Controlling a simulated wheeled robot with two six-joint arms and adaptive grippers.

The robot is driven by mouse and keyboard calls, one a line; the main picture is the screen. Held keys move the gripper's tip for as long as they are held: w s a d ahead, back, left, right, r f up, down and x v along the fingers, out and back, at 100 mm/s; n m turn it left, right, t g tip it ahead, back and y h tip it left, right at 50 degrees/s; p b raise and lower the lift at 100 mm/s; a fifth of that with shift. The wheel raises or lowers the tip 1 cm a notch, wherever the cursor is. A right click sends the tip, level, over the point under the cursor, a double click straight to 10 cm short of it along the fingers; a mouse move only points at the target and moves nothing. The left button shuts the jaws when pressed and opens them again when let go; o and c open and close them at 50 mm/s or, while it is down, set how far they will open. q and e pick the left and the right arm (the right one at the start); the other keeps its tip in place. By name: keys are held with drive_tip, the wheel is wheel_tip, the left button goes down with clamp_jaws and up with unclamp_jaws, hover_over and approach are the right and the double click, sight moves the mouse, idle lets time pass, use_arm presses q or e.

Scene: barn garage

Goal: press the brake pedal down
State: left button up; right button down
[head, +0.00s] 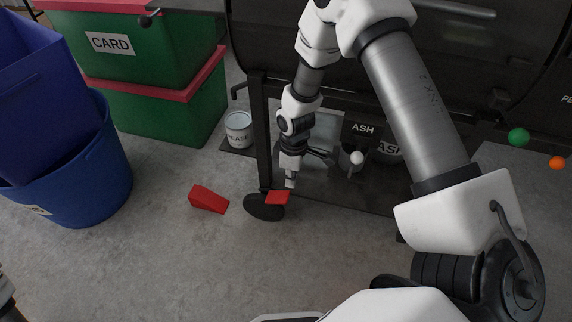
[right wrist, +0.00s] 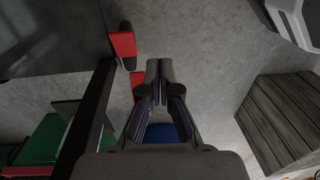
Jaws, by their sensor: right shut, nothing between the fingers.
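The brake pedal (head: 278,197) is a small red tab beside the black caster wheel (head: 262,208) at the foot of the dark stand's leg. My right gripper (head: 290,184) points down just above and behind the pedal in the head view, shut and empty. In the right wrist view, the shut fingertips (right wrist: 159,68) are to the right of the red pedal (right wrist: 122,45) and the black wheel (right wrist: 126,18), with a visible gap in the picture. Contact with the pedal cannot be made out.
A red wedge (head: 208,199) lies on the floor left of the wheel. A blue bin (head: 82,175), green crates (head: 165,110) and a labelled can (head: 238,130) stand farther left. The dark leg (head: 261,130) rises beside my right gripper. Floor in front is clear.

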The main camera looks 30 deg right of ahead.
drive_tip(key=t+b, duration=0.1)
drive_tip(key=b, duration=0.6)
hover_over(285, 201)
wheel_tip(285, 201, down, 5)
drive_tip(key=shift+t, duration=0.3)
drive_tip(key=f+b, duration=0.2)
drive_tip(key=f, duration=0.1)
drive_tip(key=f+b, duration=0.3)
drive_tip(key=f, duration=0.1)
drive_tip(key=f+b, duration=0.2)
drive_tip(key=f, duration=0.1)
drive_tip(key=shift+w+a+f, duration=0.25)
drive_tip(key=shift+w+a, duration=0.05)
drive_tip(key=shift+w, duration=0.1)
drive_tip(key=shift+s+d+f+b, duration=0.2)
drive_tip(key=shift+f+b, duration=0.2)
drive_tip(key=shift+f, duration=0.15)
drive_tip(key=shift+s+d+f+b, duration=0.2)
drive_tip(key=shift+f+b, duration=0.2)
drive_tip(key=shift+f, duration=0.1)
drive_tip(key=shift+s+f, duration=0.1)
drive_tip(key=shift+f, duration=0.1)
use_arm(q)
wheel_tip(285, 201, down, 19)
drive_tip(key=shift+w+r, duration=0.15)
drive_tip(key=shift+r, duration=0.05)
